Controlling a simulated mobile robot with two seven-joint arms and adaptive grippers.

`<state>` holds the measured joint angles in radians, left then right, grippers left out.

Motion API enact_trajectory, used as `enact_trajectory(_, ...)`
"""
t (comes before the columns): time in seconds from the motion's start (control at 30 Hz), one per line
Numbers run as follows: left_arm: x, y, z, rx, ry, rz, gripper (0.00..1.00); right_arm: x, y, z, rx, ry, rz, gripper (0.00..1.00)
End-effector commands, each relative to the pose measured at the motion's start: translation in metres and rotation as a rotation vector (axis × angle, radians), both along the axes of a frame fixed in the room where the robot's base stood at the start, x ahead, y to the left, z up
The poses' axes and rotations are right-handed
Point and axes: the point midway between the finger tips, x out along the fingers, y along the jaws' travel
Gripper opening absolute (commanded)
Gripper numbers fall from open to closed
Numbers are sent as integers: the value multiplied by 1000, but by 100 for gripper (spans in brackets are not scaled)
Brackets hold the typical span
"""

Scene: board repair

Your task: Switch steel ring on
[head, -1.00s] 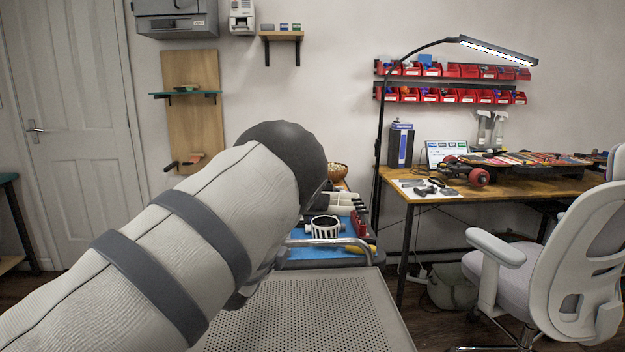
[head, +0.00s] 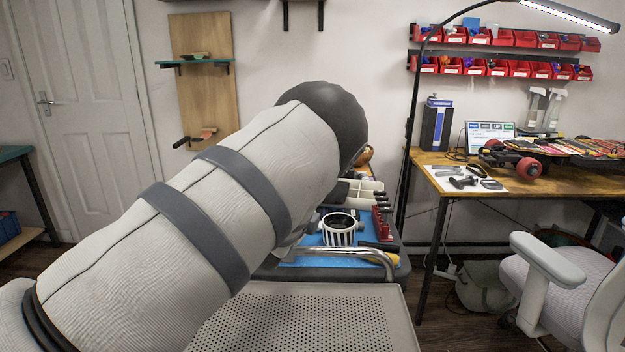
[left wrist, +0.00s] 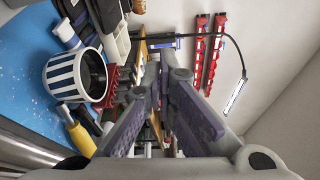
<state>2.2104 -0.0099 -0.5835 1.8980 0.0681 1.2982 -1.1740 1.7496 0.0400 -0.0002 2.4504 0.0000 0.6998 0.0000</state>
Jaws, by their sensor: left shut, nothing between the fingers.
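I cannot make out a steel ring switch in either view. My left arm crosses the head view and hides its own gripper there. In the left wrist view my left gripper (left wrist: 165,68) is shut with nothing between its fingers, pointing toward the wall side. A white-and-dark striped cup (left wrist: 62,80) stands beside it on a blue mat (left wrist: 22,50). The same cup (head: 338,236) shows in the head view, right of my arm, behind a curved metal rail (head: 345,251). My right gripper is not in view.
A perforated grey surface (head: 290,322) lies in front of the rail. A red holder (head: 381,224) stands near the cup. A wooden workbench (head: 450,186) with a lamp (head: 570,14), a skateboard (head: 540,150) and tools is at right. A chair (head: 555,270) stands before it.

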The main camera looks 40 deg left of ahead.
Motion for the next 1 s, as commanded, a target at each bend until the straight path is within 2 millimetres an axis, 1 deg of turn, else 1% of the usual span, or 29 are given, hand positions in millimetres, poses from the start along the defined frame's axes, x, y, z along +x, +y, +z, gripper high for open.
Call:
enact_trajectory(0.07,9,3,-3,-1,2,0,0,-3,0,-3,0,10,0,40)
enact_trajectory(0.17,27,10,-6,0,3,0,0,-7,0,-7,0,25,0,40)
enact_trajectory(0.47,89,34,-11,0,5,0,0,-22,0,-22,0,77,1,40)
enact_trajectory(0.5,90,39,-8,-2,4,4,0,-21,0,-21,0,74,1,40)
enact_trajectory(0.6,76,52,4,-1,-6,4,0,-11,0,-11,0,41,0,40)
enact_trajectory(0.7,70,60,5,0,-6,2,0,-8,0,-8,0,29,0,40)
enact_trajectory(0.8,66,64,3,0,-2,1,0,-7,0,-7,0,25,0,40)
enact_trajectory(1.0,65,65,1,0,1,0,0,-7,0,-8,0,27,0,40)
